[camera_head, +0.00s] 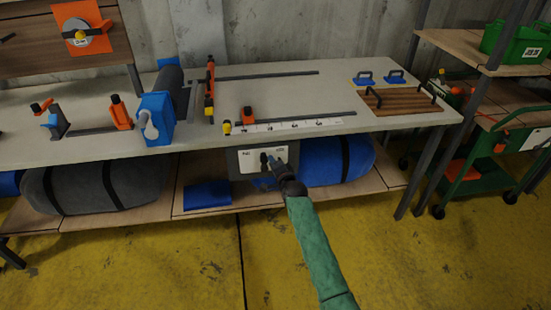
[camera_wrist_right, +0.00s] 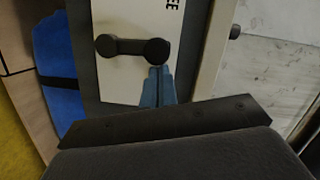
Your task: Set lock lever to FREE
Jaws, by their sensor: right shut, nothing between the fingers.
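The lock lever is a black bar with a round knob at each end (camera_wrist_right: 130,46), lying across a white plate (camera_wrist_right: 118,12) in the right wrist view. Letters ending in "EE" are printed on the plate beyond the lever. In the head view the plate (camera_head: 246,165) sits on a grey panel under the bench top, with small lettering at its left and right. My right gripper (camera_wrist_right: 158,72) is shut and empty, its blue fingertips just beside the nearer right knob; I cannot tell whether they touch. It also shows in front of the plate in the head view (camera_head: 272,161). My left gripper is out of view.
The bench top (camera_head: 290,90) overhangs the panel. On the shelf below, a blue roll (camera_head: 338,162) lies to the right and a grey roll (camera_head: 82,186) to the left, with a folded blue piece (camera_head: 207,195) between. The yellow floor (camera_head: 180,260) in front is clear.

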